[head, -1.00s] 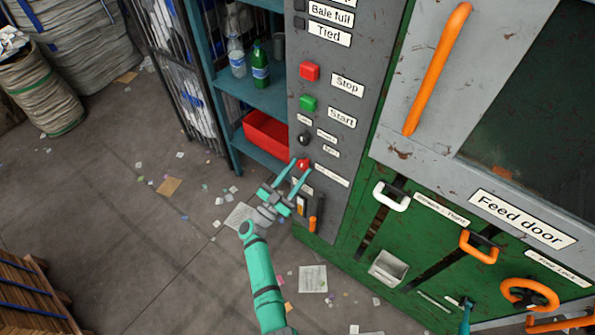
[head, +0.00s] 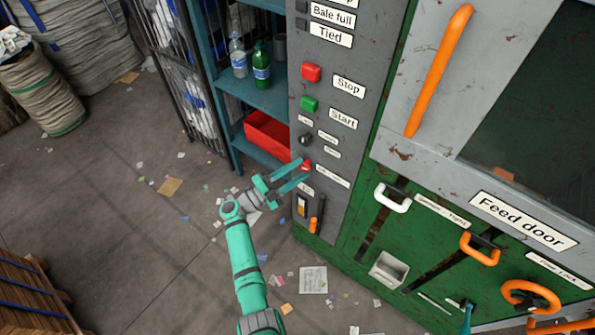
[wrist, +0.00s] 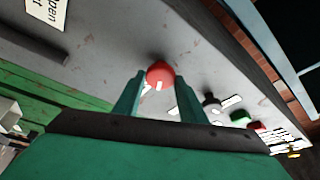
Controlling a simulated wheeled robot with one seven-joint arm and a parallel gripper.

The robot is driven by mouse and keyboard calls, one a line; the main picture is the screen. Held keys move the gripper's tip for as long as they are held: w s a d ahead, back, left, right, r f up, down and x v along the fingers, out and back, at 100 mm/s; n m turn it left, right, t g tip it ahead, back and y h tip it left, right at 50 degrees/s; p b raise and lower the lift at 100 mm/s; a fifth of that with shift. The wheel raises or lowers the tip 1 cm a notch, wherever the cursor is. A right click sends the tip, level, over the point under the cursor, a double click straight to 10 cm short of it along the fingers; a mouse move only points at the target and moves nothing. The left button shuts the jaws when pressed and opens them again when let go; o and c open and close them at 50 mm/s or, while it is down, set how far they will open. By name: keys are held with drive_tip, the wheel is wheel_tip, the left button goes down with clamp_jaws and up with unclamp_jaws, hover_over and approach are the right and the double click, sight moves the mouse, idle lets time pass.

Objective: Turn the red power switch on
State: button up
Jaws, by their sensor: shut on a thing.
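The red power switch (head: 306,167) is a small round red knob low on the grey control panel, beside a white label too small to read. In the wrist view the red knob (wrist: 160,74) sits between my two teal fingertips. My gripper (head: 303,169) reaches the panel from the left and is shut on the knob, with one finger on each side. The fingers hide part of the knob in the head view, and I cannot read its position.
Above are a black knob (head: 305,140), the green Start button (head: 309,104) and the red Stop button (head: 311,73). Below are a rocker switch (head: 301,204) and an orange lever (head: 315,222). A shelf with a red bin (head: 268,139) stands to the left. Scraps litter the floor.

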drive_tip(key=m, duration=0.2)
drive_tip(key=m+g+y, duration=0.1)
drive_tip(key=m, duration=0.2)
drive_tip(key=shift+a+r+m+g, duration=0.1)
drive_tip(key=shift+r+m+g, duration=0.05)
drive_tip(key=shift+m+g, duration=0.15)
idle(0.4)
drive_tip(key=o, duration=1)
drive_tip(key=v, duration=1)
drive_tip(key=shift+s+a+r, duration=0.15)
drive_tip(key=shift+s+a, duration=0.05)
drive_tip(key=shift+a, duration=0.1)
